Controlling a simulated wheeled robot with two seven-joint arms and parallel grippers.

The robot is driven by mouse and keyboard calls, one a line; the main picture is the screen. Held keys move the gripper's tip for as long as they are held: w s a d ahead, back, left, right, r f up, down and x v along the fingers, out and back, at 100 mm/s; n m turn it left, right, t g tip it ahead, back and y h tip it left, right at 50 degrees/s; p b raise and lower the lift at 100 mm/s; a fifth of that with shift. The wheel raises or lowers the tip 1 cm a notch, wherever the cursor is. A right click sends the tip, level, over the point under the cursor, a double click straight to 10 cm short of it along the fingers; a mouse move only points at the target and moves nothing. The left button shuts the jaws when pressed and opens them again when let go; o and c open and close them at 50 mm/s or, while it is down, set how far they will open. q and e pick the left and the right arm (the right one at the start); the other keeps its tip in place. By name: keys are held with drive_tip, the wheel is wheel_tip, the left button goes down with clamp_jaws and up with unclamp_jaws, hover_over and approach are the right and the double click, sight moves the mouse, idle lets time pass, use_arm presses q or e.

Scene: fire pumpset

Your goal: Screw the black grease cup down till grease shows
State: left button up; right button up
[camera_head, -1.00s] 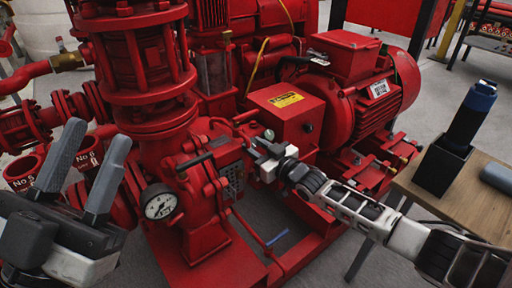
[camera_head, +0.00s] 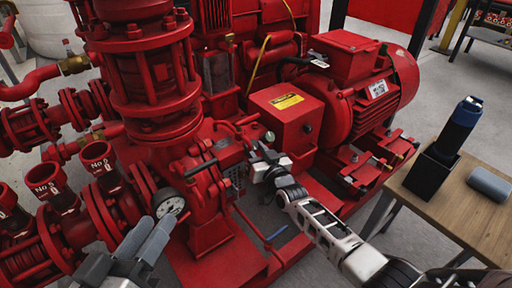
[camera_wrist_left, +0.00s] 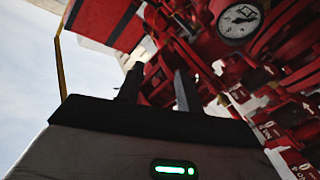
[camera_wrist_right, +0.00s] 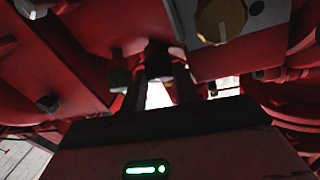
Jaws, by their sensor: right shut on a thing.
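My right gripper (camera_head: 262,156) reaches in from the right to the red pump, between the bearing housing and the red box. In the right wrist view its fingers are shut on a dark, round thing (camera_wrist_right: 158,64), which I take for the black grease cup. The head view hides the cup behind the gripper, and no grease can be made out. My left gripper (camera_head: 148,238) is at the lower left, in front of the pressure gauge (camera_head: 169,205). Its two fingers stand apart and empty in the left wrist view (camera_wrist_left: 158,88).
The red motor (camera_head: 385,85) and the red box with a yellow label (camera_head: 287,112) are beside the right gripper. Red pipes and numbered cups (camera_head: 48,180) crowd the left. A wooden table (camera_head: 450,215) at right carries a black holder (camera_head: 432,172) with a blue-topped tool and a grey cylinder (camera_head: 489,184).

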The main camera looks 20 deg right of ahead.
drive_tip(key=o, duration=0.7)
